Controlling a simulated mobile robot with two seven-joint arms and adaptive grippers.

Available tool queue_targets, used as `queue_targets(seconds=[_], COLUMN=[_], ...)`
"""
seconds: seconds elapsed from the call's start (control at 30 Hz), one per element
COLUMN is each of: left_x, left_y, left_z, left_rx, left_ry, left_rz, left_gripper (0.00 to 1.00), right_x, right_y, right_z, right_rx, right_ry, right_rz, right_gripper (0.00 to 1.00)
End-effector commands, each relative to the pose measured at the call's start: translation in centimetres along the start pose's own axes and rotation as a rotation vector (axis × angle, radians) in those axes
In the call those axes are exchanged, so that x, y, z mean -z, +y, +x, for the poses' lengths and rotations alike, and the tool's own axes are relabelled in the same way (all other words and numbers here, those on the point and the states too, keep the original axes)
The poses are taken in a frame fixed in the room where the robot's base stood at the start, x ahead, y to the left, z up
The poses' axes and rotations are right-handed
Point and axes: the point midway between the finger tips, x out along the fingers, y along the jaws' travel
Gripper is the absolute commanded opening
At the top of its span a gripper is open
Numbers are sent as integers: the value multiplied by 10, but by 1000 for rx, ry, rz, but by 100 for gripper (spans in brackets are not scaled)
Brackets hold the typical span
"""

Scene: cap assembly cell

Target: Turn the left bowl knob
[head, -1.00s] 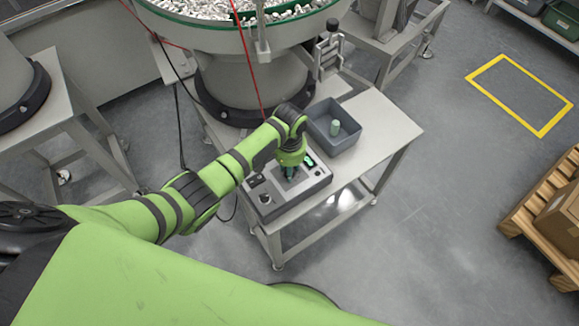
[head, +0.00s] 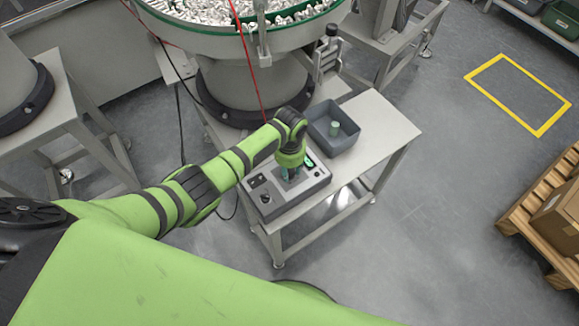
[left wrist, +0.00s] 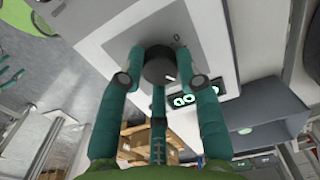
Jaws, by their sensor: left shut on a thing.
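The control box (head: 286,190) sits on the small metal table below the bowl. My left gripper (head: 290,175) reaches down onto its top face from above. In the left wrist view, a dark round knob (left wrist: 159,69) with a pale mark lies between the fingers of my left gripper (left wrist: 160,80), which are shut on it. A lit green display (left wrist: 184,100) shows beside the knob. Another dark knob (head: 265,199) on the left part of the box is free. In the head view the gripper hides the held knob. My right gripper is not in view.
A grey bin (head: 333,128) with a pale green cylinder (head: 335,128) stands behind the box. The large feeder bowl (head: 245,38) full of white parts rises behind the table. The right part of the table (head: 382,118) is clear.

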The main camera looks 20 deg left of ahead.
Motion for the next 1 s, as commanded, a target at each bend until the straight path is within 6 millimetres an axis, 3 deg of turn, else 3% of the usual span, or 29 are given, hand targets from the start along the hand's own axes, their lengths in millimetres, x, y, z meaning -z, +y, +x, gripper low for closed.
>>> queue_targets(seconds=[0.6, 0.63, 0.67, 1.0], left_x=[5, 5, 5, 2], left_y=[-1, -1, -1, 0], left_z=[-3, -3, -3, -2], left_rx=[4, 4, 4, 1], left_ry=[13, 13, 13, 5], left_rz=[51, 51, 51, 50], left_gripper=[2, 46, 58, 58], right_x=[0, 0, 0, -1], right_y=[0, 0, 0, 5], right_z=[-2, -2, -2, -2], right_rx=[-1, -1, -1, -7], right_ry=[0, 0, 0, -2], right_rz=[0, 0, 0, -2], right_gripper=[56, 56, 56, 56])
